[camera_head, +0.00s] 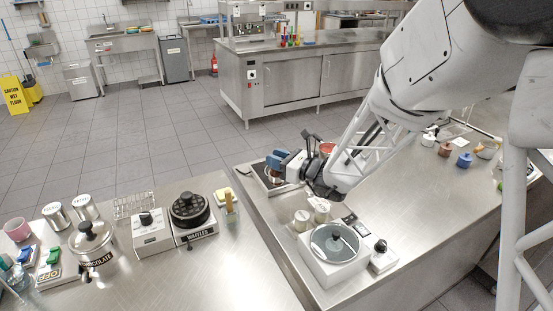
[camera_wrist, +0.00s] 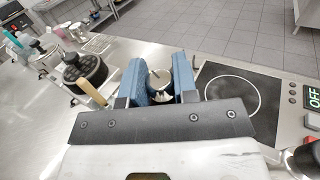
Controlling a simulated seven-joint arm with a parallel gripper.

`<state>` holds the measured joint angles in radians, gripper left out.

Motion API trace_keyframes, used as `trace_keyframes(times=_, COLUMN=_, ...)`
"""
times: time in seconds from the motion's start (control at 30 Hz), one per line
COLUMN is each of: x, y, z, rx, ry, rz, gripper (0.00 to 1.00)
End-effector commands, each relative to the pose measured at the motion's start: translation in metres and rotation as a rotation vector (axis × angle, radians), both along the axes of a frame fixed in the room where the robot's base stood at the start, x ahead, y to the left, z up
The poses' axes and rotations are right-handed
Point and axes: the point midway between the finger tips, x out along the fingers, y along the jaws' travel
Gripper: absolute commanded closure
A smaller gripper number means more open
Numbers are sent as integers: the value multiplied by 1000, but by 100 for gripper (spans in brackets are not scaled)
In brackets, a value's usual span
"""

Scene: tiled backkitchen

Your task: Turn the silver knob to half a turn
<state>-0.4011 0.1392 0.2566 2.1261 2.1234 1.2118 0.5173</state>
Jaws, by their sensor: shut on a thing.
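My gripper (camera_head: 279,160) is low over the right counter, at its far left end. In the wrist view its two blue fingers (camera_wrist: 158,62) stand on either side of a round silver knob (camera_wrist: 160,82), and the gripper is shut on it. The knob's top shows between the fingers; its lower part and base are hidden, and I cannot tell its turn angle. A black hob (camera_wrist: 268,108) with a pale ring lies just right of the fingers. At its right edge a display (camera_wrist: 313,98) reads OFF.
A waffle maker (camera_head: 190,210) and a chocolate pot (camera_head: 92,243) stand on the left counter (camera_head: 235,270). A gap separates the counters.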

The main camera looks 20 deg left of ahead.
Motion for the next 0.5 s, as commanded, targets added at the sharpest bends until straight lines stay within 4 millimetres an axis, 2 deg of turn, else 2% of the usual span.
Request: trace_keyframes(times=0.5, x=-1, y=1, z=1, rx=2, ry=-1, rz=-336, gripper=97)
